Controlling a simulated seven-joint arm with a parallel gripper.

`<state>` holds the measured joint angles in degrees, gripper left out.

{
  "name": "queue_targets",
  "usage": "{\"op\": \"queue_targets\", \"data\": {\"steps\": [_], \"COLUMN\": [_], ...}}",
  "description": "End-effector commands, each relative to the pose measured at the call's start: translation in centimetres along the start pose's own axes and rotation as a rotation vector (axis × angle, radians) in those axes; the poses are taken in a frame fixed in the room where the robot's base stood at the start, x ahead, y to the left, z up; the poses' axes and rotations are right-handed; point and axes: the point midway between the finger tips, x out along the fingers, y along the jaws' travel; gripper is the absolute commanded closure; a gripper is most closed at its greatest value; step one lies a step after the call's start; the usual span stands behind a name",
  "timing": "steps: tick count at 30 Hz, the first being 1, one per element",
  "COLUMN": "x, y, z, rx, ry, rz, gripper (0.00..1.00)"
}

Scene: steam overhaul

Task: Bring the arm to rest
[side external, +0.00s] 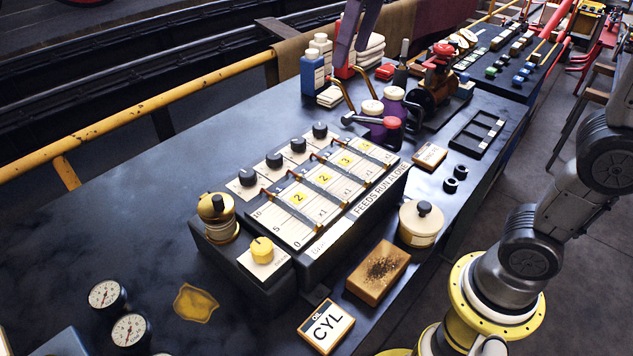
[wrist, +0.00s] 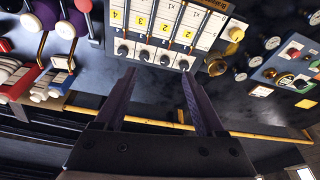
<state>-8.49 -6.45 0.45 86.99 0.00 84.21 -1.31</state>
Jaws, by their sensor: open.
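My gripper (wrist: 158,76) is open in the wrist view, with its two dark purple fingers apart and nothing between them. In the side view, the purple fingers of my gripper (side external: 354,52) hang down from the top edge, over the back of the bench near the bottles; the exact height above them is hard to tell. The feeder panel (side external: 312,196), with black knobs and numbered yellow tags, stands on the bench; in the wrist view the panel (wrist: 160,22) lies beyond the fingertips. My wrist is outside the side view.
The dark bench (side external: 110,215) has clear room at left. A lidded pot (side external: 421,223), a brown box (side external: 378,272) and an oil card (side external: 326,326) sit in front. A yellow rail (side external: 140,115) runs behind.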

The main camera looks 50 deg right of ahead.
Motion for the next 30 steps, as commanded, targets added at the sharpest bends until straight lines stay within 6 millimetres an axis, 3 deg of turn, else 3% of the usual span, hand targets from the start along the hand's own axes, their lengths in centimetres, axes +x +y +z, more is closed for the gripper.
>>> {"op": "queue_targets", "data": {"steps": [1, 7, 15, 18, 22, 30], "x": [-0.4, 0.8, 6.6, 8.9, 11.2, 11.2], "y": [0.5, 1.8, 2.1, 1.9, 1.9, 2.0], "z": [2.1, 9.6, 18.1, 19.9, 20.8, 20.1], "rx": [0.020, 0.085, 0.150, 0.158, 0.160, 0.161], "ry": [0.023, 0.110, 0.194, 0.203, 0.197, 0.234], "rz": [0.006, 0.028, 0.054, 0.056, 0.055, 0.057], "gripper": [0.28, 0.28, 0.28, 0.28, 0.28, 0.28]}}
